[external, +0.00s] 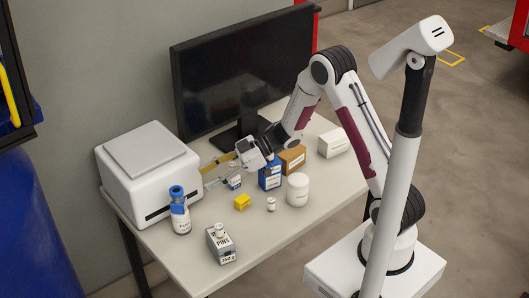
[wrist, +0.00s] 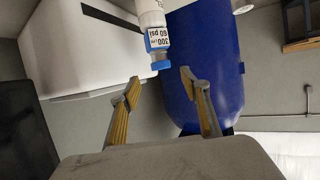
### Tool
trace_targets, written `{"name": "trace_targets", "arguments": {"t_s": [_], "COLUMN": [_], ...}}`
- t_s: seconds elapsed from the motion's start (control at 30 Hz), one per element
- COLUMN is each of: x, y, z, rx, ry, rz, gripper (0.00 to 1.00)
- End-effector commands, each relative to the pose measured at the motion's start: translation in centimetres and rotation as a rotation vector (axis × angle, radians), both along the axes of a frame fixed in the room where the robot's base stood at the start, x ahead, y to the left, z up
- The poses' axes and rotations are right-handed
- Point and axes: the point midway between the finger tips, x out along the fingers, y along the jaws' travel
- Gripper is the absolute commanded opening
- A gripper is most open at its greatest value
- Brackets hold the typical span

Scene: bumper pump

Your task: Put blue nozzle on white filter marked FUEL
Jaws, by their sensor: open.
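The blue nozzle (external: 177,193) has a white label and stands upright on a white cylinder (external: 182,225) with dark lettering, at the table's front left. In the wrist view the nozzle (wrist: 160,65) appears upside down, its label reading "300 60 psi". My gripper (external: 204,178) is open and empty, pointing left above the table. In the wrist view the nozzle's blue end shows just above the gap between my fingertips (wrist: 161,85), apart from them. A wide white canister (external: 298,190) stands right of centre; its print is too small to read, so I cannot tell which white item is marked FUEL.
A white printer-like machine (external: 150,175) stands left, a black monitor (external: 235,75) behind. A grey PINS box (external: 221,246), yellow block (external: 243,202) and small white piece (external: 271,204) stand forward. A blue box (external: 270,176), brown box (external: 292,159) and white box (external: 333,143) stand right.

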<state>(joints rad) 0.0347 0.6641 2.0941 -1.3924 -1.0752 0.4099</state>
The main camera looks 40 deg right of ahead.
Motion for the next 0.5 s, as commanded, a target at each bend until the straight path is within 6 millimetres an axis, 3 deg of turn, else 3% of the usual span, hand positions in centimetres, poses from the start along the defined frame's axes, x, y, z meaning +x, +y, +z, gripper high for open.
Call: {"name": "trace_targets", "arguments": {"t_s": [0.33,0.5], "x": [0.2,1.4], "y": [-0.2,-1.1], "z": [0.2,1.3], "rx": [-0.008,-0.05], "ry": [-0.007,-0.036], "rz": [-0.01,-0.064], "gripper": [0.46,0.46]}}
